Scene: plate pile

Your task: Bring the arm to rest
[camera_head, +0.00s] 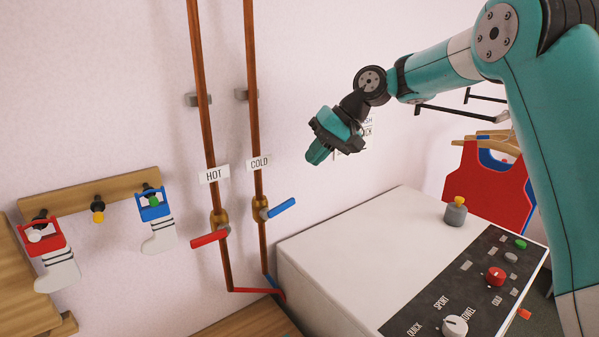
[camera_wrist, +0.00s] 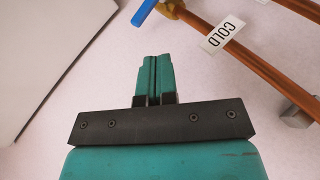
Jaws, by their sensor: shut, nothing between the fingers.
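My gripper (camera_head: 318,154) hangs in the air in front of the pale wall, above the back left part of the white machine. It points down and to the left. In the wrist view my gripper (camera_wrist: 153,60) shows its two teal fingers pressed together with nothing between them. My teal arm reaches in from the right side of the head view, bent at the wrist. The gripper touches nothing that I can see.
A white machine (camera_head: 345,240) with a dark control panel (camera_head: 465,290) stands below. Copper pipes (camera_head: 257,120) with a red valve handle (camera_head: 210,238) and a blue one (camera_head: 281,208) run up the wall. A peg rack (camera_head: 75,195) holds socks at left; red vests (camera_head: 490,185) hang at right.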

